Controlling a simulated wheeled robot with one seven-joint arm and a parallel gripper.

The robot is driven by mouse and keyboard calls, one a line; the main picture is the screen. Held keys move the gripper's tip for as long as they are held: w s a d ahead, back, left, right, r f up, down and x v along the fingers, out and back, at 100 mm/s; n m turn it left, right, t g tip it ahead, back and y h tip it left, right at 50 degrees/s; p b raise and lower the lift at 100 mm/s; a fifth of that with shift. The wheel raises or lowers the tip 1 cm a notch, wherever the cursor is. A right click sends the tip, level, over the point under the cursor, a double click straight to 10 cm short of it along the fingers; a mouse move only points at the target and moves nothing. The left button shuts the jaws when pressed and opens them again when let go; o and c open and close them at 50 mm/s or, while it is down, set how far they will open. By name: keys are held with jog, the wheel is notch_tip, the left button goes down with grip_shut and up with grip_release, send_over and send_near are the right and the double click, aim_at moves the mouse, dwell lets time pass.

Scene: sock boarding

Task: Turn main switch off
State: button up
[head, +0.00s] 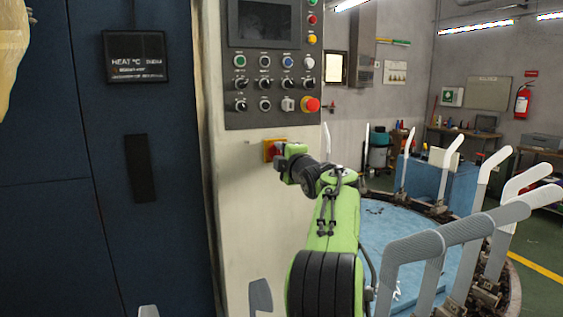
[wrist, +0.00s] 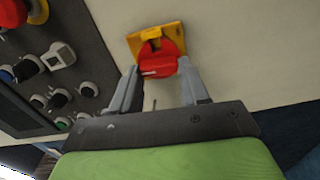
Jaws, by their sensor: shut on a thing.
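The main switch is a red rotary knob (wrist: 158,60) on a yellow square plate (wrist: 136,40), mounted on the cream panel below the control panel. In the head view the yellow plate (head: 268,150) shows just left of my gripper (head: 283,155), which covers most of the red knob. In the wrist view my gripper (wrist: 157,82) has its two grey fingers on either side of the red knob and is shut on it. The knob carries a pale mark along its lower edge. The knob looks tilted in the wrist view, but I cannot tell its setting.
The grey control panel (head: 272,107) with several knobs and a red emergency button (head: 310,105) is right above the switch. A dark blue cabinet (head: 80,200) stands at left. A round blue platform ringed with grey sock forms (head: 412,250) stands at right.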

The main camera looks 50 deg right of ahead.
jog(key=shift+f+n, duration=0.1)
jog(key=shift+n, duration=0.4)
jog(key=o, duration=1.1)
jog(key=shift+c, duration=0.2)
jog(key=b+v, duration=0.3)
jog(key=v, duration=1.2)
jog(key=shift+s+a, duration=0.2)
jog(key=shift+s, duration=0.15)
